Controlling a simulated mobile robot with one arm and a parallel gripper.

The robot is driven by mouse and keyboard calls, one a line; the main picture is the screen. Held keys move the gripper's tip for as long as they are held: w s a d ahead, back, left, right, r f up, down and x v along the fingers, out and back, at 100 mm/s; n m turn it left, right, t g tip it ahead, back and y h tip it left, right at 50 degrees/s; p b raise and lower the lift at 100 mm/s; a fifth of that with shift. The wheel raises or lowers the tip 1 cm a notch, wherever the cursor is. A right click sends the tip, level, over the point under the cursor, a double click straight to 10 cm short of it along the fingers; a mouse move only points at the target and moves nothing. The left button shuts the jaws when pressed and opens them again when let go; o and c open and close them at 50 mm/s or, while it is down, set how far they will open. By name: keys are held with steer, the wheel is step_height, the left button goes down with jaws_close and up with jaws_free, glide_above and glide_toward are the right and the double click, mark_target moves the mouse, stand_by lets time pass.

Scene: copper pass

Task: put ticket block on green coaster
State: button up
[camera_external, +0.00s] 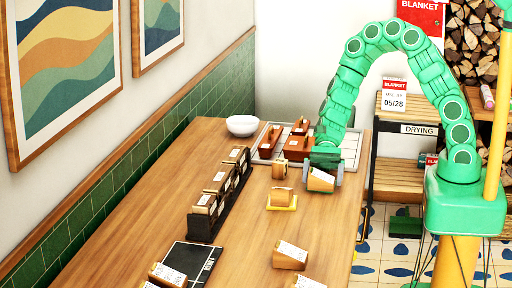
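A ticket block (320,180), a wooden wedge with a white printed face, is at my gripper (325,176) on the right side of the table. The gripper points down with a grey finger at either side of the block. I cannot tell whether the fingers press on it, or whether it touches the table. Another ticket block (290,254) lies on the table nearer the camera, and one more (308,283) is cut by the bottom edge. A yellow coaster (284,207) holds a small wooden block (282,194). I see no green coaster on the table.
A pale tray (349,152) with reddish-brown wooden pieces is behind the gripper. A white bowl (242,125) stands at the back left. A dark rack (206,227) of blocks and a black board (197,256) are at left. The front-middle table (245,240) is clear.

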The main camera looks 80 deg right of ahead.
steer(key=shift+d+r, duration=0.1)
steer(key=shift+r, duration=0.05)
steer(key=v, duration=1.2)
steer(key=s+a+r+n+g+h, duration=0.1)
steer(key=s+r+n+g+h, duration=0.15)
steer(key=s+r+n, duration=0.35)
steer(key=s+a+r+n+g+h, duration=0.1)
steer(key=s+a+r+n+h, duration=0.2)
steer(key=s, duration=0.5)
steer(key=s+d+r+n+t+h, duration=0.2)
steer(key=s+d+r+n+h, duration=0.2)
steer(key=s+d+n+h, duration=0.4)
steer(key=s+d+n, duration=0.1)
steer(key=s+d, duration=0.3)
steer(key=s, duration=0.3)
